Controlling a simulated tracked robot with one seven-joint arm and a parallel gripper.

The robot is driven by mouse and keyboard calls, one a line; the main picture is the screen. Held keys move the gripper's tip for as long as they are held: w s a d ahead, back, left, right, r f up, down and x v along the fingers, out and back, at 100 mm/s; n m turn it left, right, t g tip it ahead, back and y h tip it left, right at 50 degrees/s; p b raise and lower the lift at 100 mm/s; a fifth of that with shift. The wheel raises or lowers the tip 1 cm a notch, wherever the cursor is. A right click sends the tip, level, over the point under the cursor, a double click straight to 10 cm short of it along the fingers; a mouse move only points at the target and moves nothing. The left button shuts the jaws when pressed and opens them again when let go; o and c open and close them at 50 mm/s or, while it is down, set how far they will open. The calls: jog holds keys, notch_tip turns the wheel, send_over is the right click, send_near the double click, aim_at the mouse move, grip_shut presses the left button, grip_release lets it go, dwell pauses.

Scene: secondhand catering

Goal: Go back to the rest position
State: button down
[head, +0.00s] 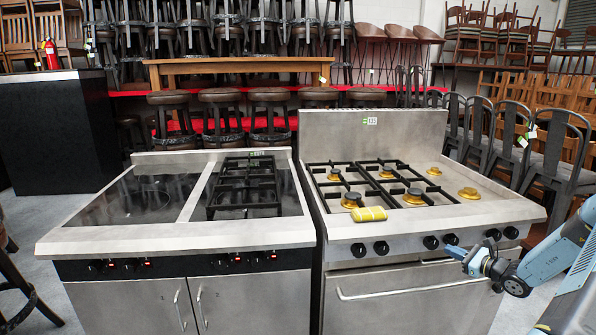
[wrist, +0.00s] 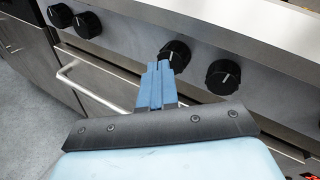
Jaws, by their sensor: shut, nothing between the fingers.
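My gripper (head: 456,252) is at the front of the right-hand stove (head: 360,253), at the height of its knob row. In the wrist view my gripper (wrist: 160,68) has its blue fingers together with nothing between them. The fingertips point at a black knob (wrist: 174,55) and overlap its lower left edge in the picture. I cannot tell whether they touch it. Another black knob (wrist: 223,77) is just to the right. My arm comes in from the right side of the head view.
A yellow cylindrical thing (head: 370,214) lies on the right stove's top near the front edge. An oven handle (head: 415,288) runs below the knobs. A second stove (head: 180,232) with a black grate stands at left. Metal chairs (head: 560,150) stand at right. Stools and a wooden table (head: 240,67) are behind.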

jog(key=s+a+r+n+g, duration=0.6)
jog(key=a+r+n, duration=0.3)
jog(key=a, duration=0.4)
jog(key=s+a+r+n+g, duration=0.5)
jog(key=s+a+r+n, duration=0.15)
jog(key=a+r, duration=0.6)
jog(key=s+a+r+n+t+h, duration=0.1)
jog(key=s+r+n+h, duration=0.3)
jog(key=s, duration=0.8)
jog(key=s+a+r+n+t+h, duration=0.1)
jog(key=s+a+r+n+h, duration=0.2)
jog(key=s, duration=0.9)
jog(key=shift+s+a+r+n+t+h, duration=0.35)
jog(key=shift+r+n+h, duration=0.45)
jog(key=shift+r+n, duration=1.4)
jog(key=shift+r+m, duration=0.45)
